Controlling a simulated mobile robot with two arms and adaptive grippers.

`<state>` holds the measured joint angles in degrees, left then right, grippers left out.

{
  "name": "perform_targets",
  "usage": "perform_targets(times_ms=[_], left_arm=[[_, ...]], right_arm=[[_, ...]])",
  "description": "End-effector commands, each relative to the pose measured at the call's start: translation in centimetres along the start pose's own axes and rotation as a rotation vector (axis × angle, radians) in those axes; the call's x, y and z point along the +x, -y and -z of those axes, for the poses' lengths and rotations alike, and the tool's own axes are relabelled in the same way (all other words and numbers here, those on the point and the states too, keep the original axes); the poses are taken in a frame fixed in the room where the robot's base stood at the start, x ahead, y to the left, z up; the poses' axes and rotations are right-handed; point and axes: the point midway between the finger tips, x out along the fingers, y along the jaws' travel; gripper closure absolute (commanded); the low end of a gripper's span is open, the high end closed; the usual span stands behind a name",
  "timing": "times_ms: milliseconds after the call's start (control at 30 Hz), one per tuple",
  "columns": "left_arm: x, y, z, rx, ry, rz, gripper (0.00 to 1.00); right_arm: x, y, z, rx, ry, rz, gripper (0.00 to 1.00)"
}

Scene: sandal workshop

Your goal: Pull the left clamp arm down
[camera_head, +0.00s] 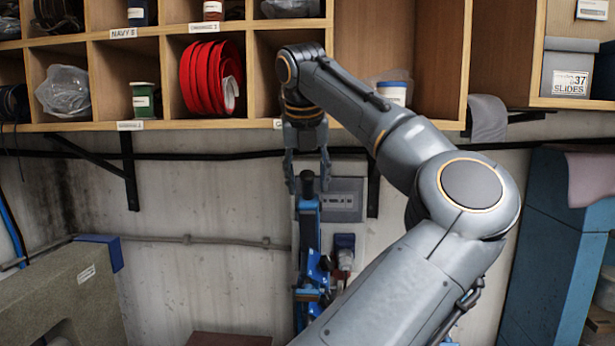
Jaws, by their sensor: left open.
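A blue clamp arm (308,226) with a dark knob at its top stands upright in front of the wall, just left of the picture's middle. My left gripper (307,181) points down over it. Its two fingers are open, one on each side of the knob; I cannot tell whether they touch it. The lower blue clamp parts (314,272) show beneath, and my own arm hides what lies to their lower right. My right gripper is not in view.
A wooden shelf (150,127) with bins of red straps (200,80), spools and bags hangs above and behind my arm. A grey electrical box (345,198) is on the wall behind the clamp. A blue cabinet (555,240) stands at right, a grey-green machine (65,300) at lower left.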

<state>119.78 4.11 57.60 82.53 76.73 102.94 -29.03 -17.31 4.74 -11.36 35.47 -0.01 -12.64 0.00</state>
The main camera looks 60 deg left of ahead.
Motion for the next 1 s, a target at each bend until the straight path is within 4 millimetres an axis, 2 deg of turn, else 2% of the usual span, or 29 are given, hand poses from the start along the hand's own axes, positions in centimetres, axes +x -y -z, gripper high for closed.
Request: perform_targets(times_ms=[333, 367, 567, 600, 867, 1000], left_arm=[[0.5, 0.0, 0.0, 0.0, 0.001, -0.001, 0.53], [0.5, 0.0, 0.0, 0.0, 0.001, -0.001, 0.57], [0.5, 0.0, 0.0, -0.001, 0.001, -0.001, 0.98], [0.5, 0.0, 0.0, -0.001, 0.001, -0.001, 1.0], [0.6, -0.1, 0.1, -0.001, 0.003, 0.0, 1.0], [1.3, -0.5, 0.4, -0.002, 0.016, 0.003, 1.0]], right_arm=[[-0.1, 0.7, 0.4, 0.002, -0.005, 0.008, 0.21], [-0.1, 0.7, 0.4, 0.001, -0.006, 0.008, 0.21], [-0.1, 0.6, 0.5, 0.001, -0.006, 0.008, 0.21], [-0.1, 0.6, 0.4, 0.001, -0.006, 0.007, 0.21], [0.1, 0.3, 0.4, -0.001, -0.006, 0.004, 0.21], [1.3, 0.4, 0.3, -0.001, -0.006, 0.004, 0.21]])
